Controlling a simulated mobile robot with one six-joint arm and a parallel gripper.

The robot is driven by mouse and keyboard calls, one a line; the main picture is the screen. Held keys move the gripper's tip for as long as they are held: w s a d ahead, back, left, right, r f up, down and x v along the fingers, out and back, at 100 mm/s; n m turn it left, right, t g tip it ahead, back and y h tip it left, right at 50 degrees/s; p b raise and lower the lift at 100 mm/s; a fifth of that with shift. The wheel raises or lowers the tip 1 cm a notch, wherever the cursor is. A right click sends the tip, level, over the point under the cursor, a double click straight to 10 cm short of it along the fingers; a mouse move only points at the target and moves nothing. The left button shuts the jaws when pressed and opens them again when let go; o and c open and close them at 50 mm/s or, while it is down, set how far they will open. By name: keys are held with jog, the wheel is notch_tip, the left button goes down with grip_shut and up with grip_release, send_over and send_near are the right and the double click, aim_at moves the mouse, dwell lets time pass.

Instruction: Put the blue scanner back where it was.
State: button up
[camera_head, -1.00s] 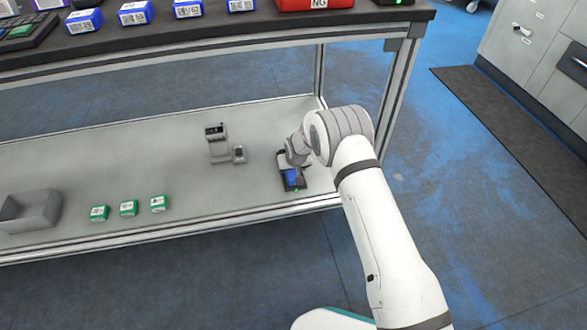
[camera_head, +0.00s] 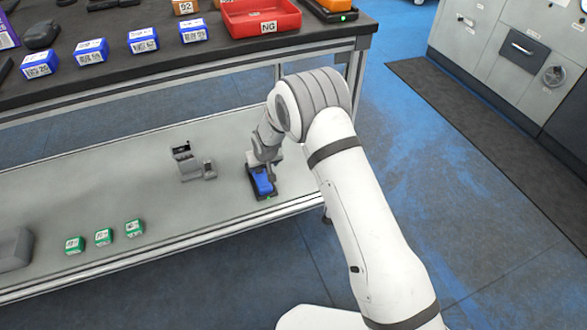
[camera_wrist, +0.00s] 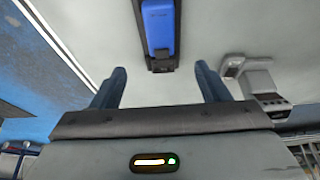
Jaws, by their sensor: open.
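The blue scanner (camera_head: 262,182) lies in its black cradle (camera_head: 266,197) on the lower shelf, near the shelf's front right corner. A small green light shows at the cradle's front edge. In the wrist view the blue scanner (camera_wrist: 158,28) sits lengthwise in the black cradle (camera_wrist: 164,66), ahead of the fingers. My gripper (camera_wrist: 160,85) is open and empty, with its two dark fingers apart on either side of the scanner's line and short of it. In the head view my gripper (camera_head: 262,158) is just behind and above the scanner, and my wrist partly hides it.
A grey device on a stand (camera_head: 190,164) is left of the cradle. Several green boxes (camera_head: 104,237) and a grey bin (camera_head: 14,250) are further left on the shelf. The upper table (camera_head: 200,60) holds blue boxes (camera_head: 143,40) and a red NG tray (camera_head: 262,18).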

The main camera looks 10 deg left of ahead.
jog(key=s+d+r+m+g+h, duration=0.15)
jog(key=s+d+r, duration=0.25)
jog(key=d+r, duration=0.75)
jog(key=s+d+r+m+t, duration=0.1)
jog(key=s+d+r+m, duration=0.15)
jog(key=d+r, duration=0.85)
jog(key=s+d+r, duration=0.2)
jog(key=s+d, duration=0.3)
jog(key=s, duration=0.3)
jog(key=s+d+r+m+g, duration=0.1)
jog(key=s+d+r, duration=0.1)
jog(key=s+d, duration=0.3)
jog(key=s+d+r+m+g, duration=0.1)
jog(key=s+d, duration=0.4)
jog(key=s, duration=0.6)
jog(key=shift+s+d+r+h, duration=0.2)
jog(key=shift+r+h, duration=0.25)
jog(key=shift+r, duration=0.35)
jog(key=shift+c, duration=0.3)
